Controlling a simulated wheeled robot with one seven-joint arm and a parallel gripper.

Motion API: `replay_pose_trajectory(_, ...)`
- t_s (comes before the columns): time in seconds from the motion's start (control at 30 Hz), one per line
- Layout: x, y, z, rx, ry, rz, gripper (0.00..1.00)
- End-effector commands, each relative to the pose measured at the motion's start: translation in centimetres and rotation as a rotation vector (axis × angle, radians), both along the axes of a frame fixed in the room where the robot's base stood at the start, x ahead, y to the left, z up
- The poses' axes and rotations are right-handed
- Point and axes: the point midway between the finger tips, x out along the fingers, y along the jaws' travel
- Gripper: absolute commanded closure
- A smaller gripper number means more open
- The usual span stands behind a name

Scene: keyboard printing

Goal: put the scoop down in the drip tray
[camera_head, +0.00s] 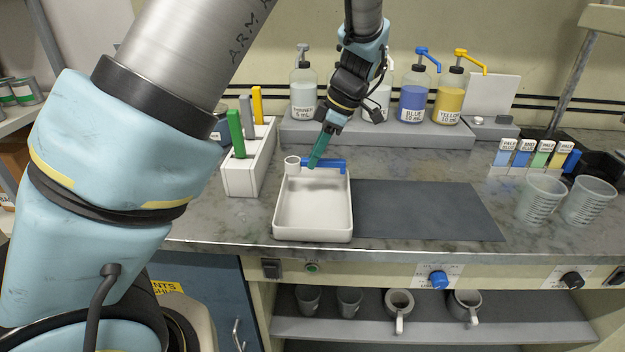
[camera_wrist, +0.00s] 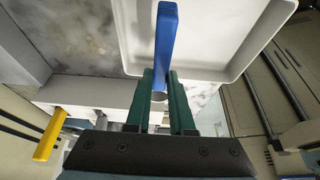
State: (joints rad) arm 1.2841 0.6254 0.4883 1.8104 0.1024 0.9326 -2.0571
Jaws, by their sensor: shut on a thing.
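The scoop has a blue handle (camera_head: 330,164) and a small white cup (camera_head: 292,164) at its left end. My gripper (camera_head: 316,160) reaches down from behind with green fingers shut on the handle near the cup. The scoop is level, at the far rim of the white drip tray (camera_head: 313,238); whether it touches the tray cannot be told. In the wrist view the blue handle (camera_wrist: 166,40) sticks out past my green fingertips (camera_wrist: 162,80) over the tray (camera_wrist: 240,62). The cup is mostly hidden there behind the fingers. The tray floor looks empty.
A dark mat (camera_head: 425,210) lies right of the tray. A white rack (camera_head: 245,170) with coloured handles stands to the left. Pump bottles (camera_head: 412,98) stand on a grey ledge behind. Clear measuring cups (camera_head: 540,198) stand at the right. The mat is bare.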

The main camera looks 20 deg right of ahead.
Motion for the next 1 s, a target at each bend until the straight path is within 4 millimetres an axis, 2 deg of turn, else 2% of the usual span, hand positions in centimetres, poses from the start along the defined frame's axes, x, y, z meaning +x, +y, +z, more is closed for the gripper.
replay_pose_trajectory(0.1, 0.0, 0.1, -1.6, 0.003, 0.002, 0.001, 1.0)
replay_pose_trajectory(0.27, 0.0, 0.1, -2.8, 0.001, 0.0, 0.0, 1.0)
replay_pose_trajectory(0.5, 0.0, 0.1, -5.8, 0.003, 0.001, 0.001, 1.0)
replay_pose_trajectory(0.87, 0.0, 0.0, -6.5, 0.0, -0.001, 0.0, 1.0)
replay_pose_trajectory(0.9, 0.1, 0.0, -6.5, 0.0, -0.001, 0.0, 0.77)
replay_pose_trajectory(1.0, 0.0, 0.0, -6.5, 0.0, -0.001, 0.0, 0.66)
